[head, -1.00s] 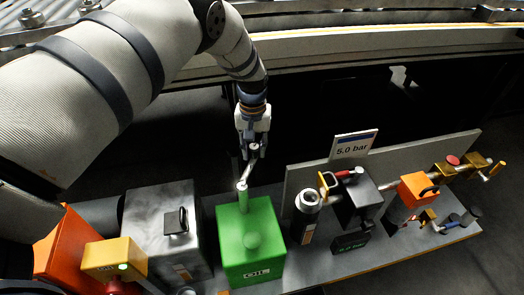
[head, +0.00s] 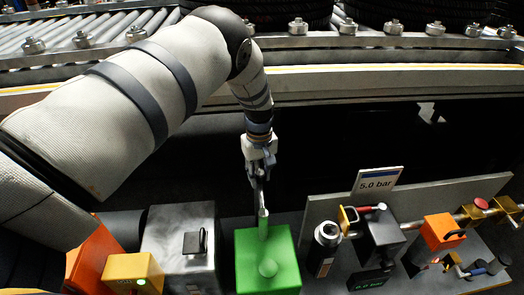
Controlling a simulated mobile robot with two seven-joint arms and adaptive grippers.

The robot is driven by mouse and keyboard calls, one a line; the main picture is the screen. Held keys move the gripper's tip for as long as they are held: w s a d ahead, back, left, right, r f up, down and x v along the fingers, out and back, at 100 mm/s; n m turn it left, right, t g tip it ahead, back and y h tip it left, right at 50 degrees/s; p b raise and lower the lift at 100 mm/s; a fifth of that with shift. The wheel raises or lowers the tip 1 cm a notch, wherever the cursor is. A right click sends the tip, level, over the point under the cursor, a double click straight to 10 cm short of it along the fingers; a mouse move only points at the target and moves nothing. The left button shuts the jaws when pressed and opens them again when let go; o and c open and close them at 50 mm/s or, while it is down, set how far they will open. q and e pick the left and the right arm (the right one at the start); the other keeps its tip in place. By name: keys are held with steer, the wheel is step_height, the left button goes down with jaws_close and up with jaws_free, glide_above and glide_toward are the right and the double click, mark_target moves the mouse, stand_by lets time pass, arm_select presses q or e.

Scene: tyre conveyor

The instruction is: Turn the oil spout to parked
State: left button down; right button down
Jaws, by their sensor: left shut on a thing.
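The green oil box (head: 250,272) stands on the bench at the lower middle of the head view, with a round knob on its front part. My left gripper (head: 260,182) reaches down from above, behind the post, and is shut on the oil spout. The spout's arm points away from me toward the conveyor and is mostly hidden by the fingers. My right gripper is out of view.
A grey metal box (head: 180,240) and a yellow box (head: 132,272) stand left of the oil box. On the right are a dark cylinder (head: 325,248), a "5.0 bar" sign (head: 377,181) and an orange valve block (head: 440,233). The roller conveyor (head: 90,40) with tyres runs behind.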

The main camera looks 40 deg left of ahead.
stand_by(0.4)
arm_select(q)
steer(key=c, duration=1.3)
jaws_free()
step_height(320, 180, up, 12)
